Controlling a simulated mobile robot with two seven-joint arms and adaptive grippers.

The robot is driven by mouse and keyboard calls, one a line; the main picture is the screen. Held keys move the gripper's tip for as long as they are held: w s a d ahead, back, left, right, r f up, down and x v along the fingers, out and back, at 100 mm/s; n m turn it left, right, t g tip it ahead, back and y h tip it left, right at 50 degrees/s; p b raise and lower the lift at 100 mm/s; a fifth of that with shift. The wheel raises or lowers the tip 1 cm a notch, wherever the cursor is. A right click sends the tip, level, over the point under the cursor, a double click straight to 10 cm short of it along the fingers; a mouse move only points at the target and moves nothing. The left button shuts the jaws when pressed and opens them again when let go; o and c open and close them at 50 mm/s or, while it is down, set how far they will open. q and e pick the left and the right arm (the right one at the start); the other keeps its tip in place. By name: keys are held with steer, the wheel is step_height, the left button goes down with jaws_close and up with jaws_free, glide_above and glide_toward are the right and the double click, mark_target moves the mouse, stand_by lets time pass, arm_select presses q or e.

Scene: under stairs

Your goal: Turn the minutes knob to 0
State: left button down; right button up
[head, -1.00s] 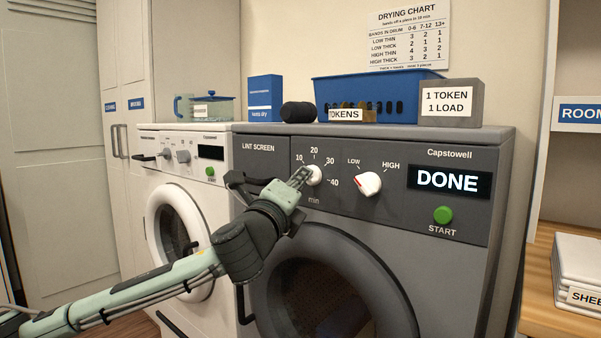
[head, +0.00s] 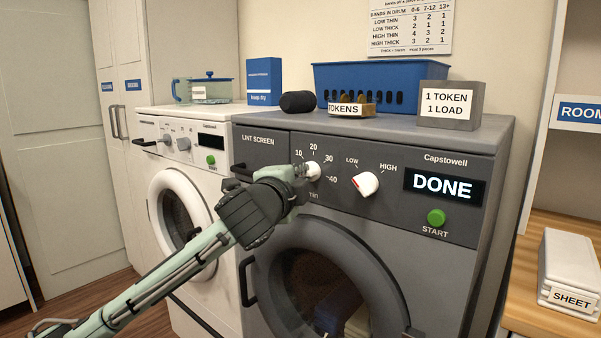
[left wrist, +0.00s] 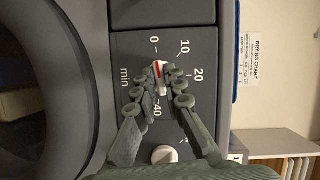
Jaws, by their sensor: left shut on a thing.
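The minutes knob (head: 313,171) is a small white dial on the grey dryer's panel, with numbers around it and "min" below. My left gripper (head: 304,172) reaches it from the lower left in the head view. In the left wrist view the fingers (left wrist: 164,77) close around the white knob (left wrist: 161,88), one on each side. The knob's red mark points up in that view, toward the printed 0 (left wrist: 154,39). The fingers hide part of the knob. My right gripper is not in view.
A second white knob (head: 365,184), marked LOW and HIGH, sits right of the minutes knob. The display (head: 444,186) reads DONE, above a green START button (head: 436,217). The dryer door (head: 310,290) lies below. A blue basket (head: 376,86) stands on top.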

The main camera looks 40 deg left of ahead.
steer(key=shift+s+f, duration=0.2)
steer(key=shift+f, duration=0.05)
arm_select(q)
steer(key=c, duration=1.6)
jaws_free()
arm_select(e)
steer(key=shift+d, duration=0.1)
